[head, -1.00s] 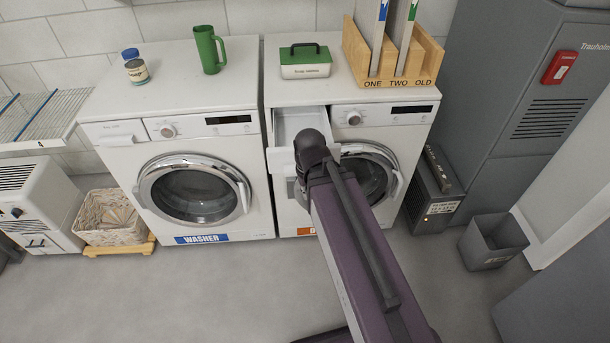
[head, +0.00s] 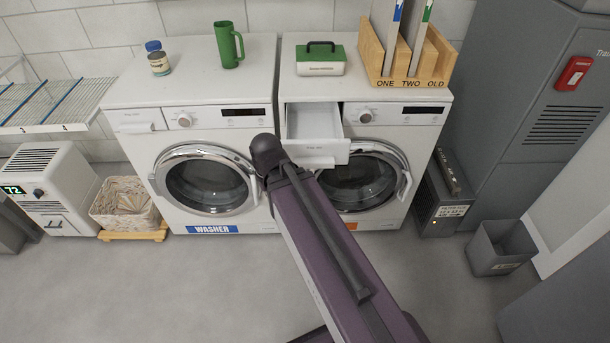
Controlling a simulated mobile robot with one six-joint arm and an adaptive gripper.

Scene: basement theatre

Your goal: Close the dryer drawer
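The dryer (head: 420,116) is the right-hand white machine, with a round door (head: 362,180). Its drawer (head: 318,153) at the upper left of the front is pulled out, and the empty-looking inside shows from above. My arm (head: 335,255) reaches up from the bottom right. Its dark rounded joint (head: 265,152) appears just left of the drawer front, over the washer's right edge. A gap shows between the joint and the drawer front in the picture. My gripper cannot be made out; it is beyond the frame or hidden behind the arm.
The washer (head: 212,230) stands left, its drawer (head: 136,120) shut. On top are a green mug (head: 229,45), a jar (head: 158,60), a green-lidded box (head: 320,60) and a wooden rack (head: 372,62). A basket (head: 124,203) and grey bin (head: 500,247) flank the machines. Floor in front looks clear.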

